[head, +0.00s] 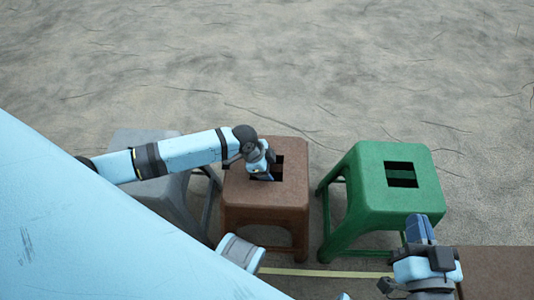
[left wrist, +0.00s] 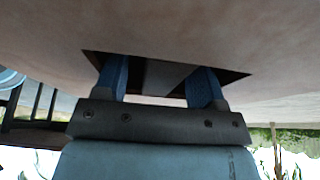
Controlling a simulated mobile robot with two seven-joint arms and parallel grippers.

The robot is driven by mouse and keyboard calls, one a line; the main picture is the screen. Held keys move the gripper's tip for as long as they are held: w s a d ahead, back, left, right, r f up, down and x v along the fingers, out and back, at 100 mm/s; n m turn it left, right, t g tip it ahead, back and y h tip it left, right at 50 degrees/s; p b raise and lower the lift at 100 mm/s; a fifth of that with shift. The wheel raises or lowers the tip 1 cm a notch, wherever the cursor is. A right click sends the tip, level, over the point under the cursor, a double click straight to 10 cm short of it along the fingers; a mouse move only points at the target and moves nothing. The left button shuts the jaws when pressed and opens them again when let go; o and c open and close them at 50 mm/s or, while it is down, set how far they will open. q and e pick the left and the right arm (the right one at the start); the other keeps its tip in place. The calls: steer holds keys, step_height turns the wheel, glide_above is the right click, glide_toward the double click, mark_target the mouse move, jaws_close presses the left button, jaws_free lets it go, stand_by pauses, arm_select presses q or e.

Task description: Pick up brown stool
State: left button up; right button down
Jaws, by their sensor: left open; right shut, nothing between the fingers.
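The brown stool (head: 262,202) stands upright on the ground in the middle of the head view, with a dark rectangular hole in its seat. My left gripper (head: 263,171) is over the seat at that hole. In the left wrist view the seat (left wrist: 200,35) fills the upper part, and the open blue fingers (left wrist: 162,78) are spread apart at the hole; their tips seem to reach into it. My right gripper (head: 420,228) is shut and empty, in front of the green stool.
A grey stool (head: 140,190) stands left of the brown one, partly hidden by my left arm. A green stool (head: 366,180) stands close on its right. A brown surface (head: 498,272) lies at the lower right. The textured ground behind the stools is clear.

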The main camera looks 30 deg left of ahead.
arm_select(q)
steer(key=shift+f+p, duration=0.25)
steer(key=shift+p, duration=0.05)
stand_by(0.5)
jaws_close()
steer(key=shift+r, duration=0.1)
